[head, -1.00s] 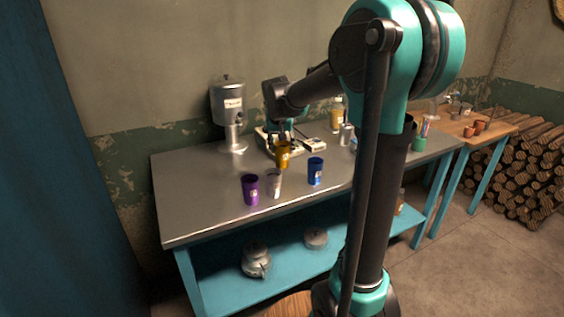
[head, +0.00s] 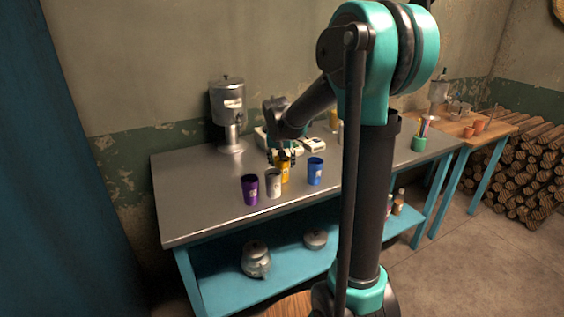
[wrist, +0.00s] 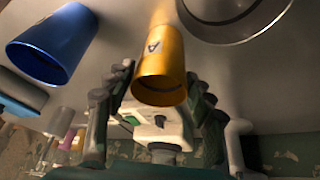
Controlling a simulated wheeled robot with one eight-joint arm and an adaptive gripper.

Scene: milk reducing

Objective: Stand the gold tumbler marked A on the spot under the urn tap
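The gold tumbler (head: 285,174) is upright among the other tumblers on the metal table, just behind the silver one, which partly hides it. Its letter A faces the camera in the wrist view (wrist: 157,60). My gripper (head: 281,157) is at its rim; in the wrist view the two fingers (wrist: 160,85) close in on both sides of it and look shut on it. I cannot tell whether its base touches the table. The grey urn (head: 227,100) with its tap (head: 236,121) stands at the back left, well apart from the tumbler. The spot under the tap holds no tumbler.
A purple tumbler (head: 250,189) and a silver tumbler (head: 273,183) stand in front, and a blue tumbler (head: 315,172) to the right. White devices (head: 313,146) lie behind my gripper. The table's left part (head: 195,200) is clear.

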